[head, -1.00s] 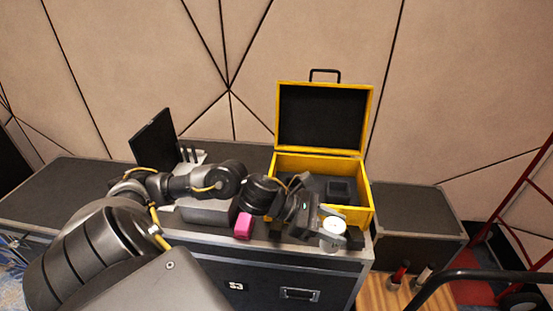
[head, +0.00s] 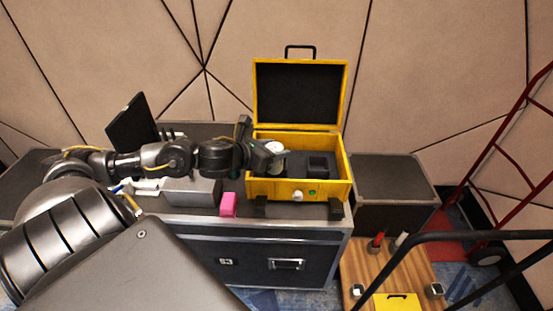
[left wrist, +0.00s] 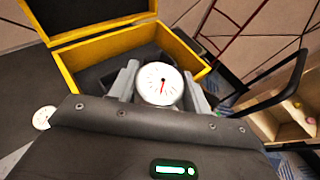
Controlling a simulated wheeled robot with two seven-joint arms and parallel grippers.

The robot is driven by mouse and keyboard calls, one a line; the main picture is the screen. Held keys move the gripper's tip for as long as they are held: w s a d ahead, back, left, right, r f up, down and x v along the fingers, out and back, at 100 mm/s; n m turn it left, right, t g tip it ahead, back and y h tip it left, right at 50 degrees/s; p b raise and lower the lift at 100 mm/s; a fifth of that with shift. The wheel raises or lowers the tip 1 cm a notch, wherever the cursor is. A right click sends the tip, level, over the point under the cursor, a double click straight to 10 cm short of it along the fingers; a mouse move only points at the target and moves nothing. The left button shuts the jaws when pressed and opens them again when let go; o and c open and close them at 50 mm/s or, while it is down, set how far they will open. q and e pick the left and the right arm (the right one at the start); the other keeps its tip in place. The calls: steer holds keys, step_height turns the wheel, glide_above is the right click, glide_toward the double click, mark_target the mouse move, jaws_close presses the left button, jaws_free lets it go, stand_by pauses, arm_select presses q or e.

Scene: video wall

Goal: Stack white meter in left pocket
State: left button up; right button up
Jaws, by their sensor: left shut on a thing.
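My left gripper (head: 268,152) is shut on a white round meter (head: 275,147), held at the left part of the open yellow case (head: 300,188). In the left wrist view the meter (left wrist: 160,84) sits between the two fingers (left wrist: 160,88), its white dial and red needle facing the camera. The case holds dark foam; a square pocket (head: 318,163) shows on the right. The left pocket is hidden by the gripper and meter, and I cannot tell whether the meter touches the foam. My right gripper is not in view.
The case's raised lid (head: 298,95) stands behind the gripper. A pink block (head: 228,205) lies left of the case on the black flight case (head: 250,250). Another white dial (left wrist: 43,118) shows left in the wrist view. A wooden-topped cart (head: 385,268) stands at right.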

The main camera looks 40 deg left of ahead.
arm_select(q)
steer(key=w+a+f+p, duration=0.1)
steer(key=w+a+f, duration=0.1)
steer(key=w+f, duration=0.1)
steer(key=w+a+f+p, duration=0.1)
steer(key=w+a+f, duration=0.1)
steer(key=f, duration=0.3)
steer(key=w+a+f+p, duration=0.1)
steer(key=w+a+f, duration=0.2)
steer(key=w+f, duration=0.1)
steer(key=shift+w+a+p, duration=0.1)
steer(key=shift+w+p, duration=0.25)
steer(key=shift+w, duration=0.1)
steer(key=shift+f, duration=0.1)
